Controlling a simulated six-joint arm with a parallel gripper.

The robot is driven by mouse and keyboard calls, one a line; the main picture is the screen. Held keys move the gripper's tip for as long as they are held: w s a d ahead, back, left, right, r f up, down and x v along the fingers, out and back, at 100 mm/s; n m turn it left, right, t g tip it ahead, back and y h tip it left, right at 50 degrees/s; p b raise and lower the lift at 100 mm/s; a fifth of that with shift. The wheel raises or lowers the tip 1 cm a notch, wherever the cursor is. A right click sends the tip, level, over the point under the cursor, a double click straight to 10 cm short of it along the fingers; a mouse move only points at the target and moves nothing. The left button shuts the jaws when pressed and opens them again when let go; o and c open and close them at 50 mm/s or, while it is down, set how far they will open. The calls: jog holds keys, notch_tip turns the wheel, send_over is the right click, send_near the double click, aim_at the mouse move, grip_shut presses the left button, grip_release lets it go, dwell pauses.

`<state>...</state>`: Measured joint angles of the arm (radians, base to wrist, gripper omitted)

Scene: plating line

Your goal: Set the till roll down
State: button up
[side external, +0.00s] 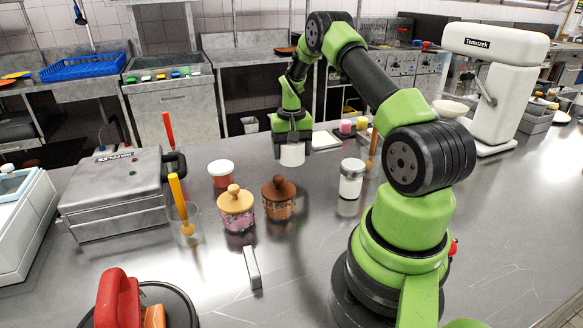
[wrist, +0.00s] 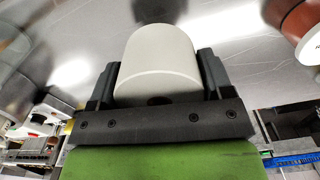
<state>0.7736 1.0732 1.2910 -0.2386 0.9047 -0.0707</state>
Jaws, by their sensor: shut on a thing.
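The till roll (side external: 292,155) is a white paper cylinder. My gripper (side external: 291,150) is shut on it, with one finger on each side, and points down over the steel counter (side external: 330,245). In the wrist view the roll (wrist: 158,62) sits between the two dark fingers of the gripper (wrist: 158,80), and part of its dark core hole shows at the near end. The roll appears to be a little above the counter, but I cannot tell whether its lower end touches the steel.
A white-lidded jar (side external: 351,178) stands right of the roll. A waffle iron (side external: 115,190) is farther left, a white mixer (side external: 492,75) at right.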

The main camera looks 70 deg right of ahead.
aim_at(291, 176)
jog(key=shift+f, duration=2.4)
jog(key=shift+f, duration=0.15)
jog(key=o, duration=1)
